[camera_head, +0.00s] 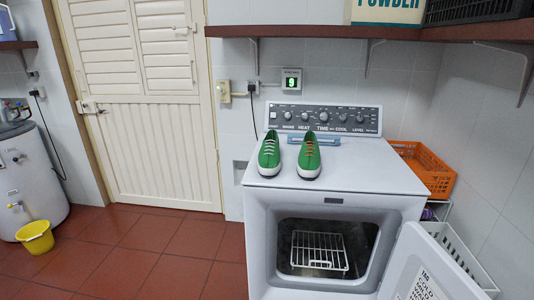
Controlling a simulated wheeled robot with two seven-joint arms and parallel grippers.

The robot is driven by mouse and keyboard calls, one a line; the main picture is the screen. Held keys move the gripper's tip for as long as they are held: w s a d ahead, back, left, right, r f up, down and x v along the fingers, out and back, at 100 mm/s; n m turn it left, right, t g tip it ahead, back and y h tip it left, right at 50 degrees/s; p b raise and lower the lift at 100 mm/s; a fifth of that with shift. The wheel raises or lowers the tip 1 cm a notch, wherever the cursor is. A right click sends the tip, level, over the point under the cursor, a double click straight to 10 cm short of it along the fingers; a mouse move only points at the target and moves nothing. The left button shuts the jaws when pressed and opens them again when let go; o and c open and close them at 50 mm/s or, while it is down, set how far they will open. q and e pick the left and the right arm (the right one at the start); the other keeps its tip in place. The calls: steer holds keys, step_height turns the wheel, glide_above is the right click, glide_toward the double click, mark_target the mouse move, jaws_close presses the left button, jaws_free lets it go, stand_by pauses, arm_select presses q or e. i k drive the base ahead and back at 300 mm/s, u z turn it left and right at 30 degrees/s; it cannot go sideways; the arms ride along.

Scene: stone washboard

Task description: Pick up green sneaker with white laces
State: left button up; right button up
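A green sneaker with white laces (269,154) sits on the left part of the white machine's flat top, toe toward me. A second green sneaker (309,158), with orange-red laces, sits just to its right, also toe toward me. A narrow gap separates the two. Neither of my grippers is in view.
The white machine (378,178) has its front door (440,262) open, with a wire rack (320,250) inside. A control panel (322,118) stands behind the sneakers. A shelf (380,32) overhangs the back. An orange crate (424,168) is at right. The top right of the machine is clear.

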mark_target(269, 165)
steer(key=z, duration=0.9)
steer(key=i, duration=1.15)
steer(key=u, duration=0.8)
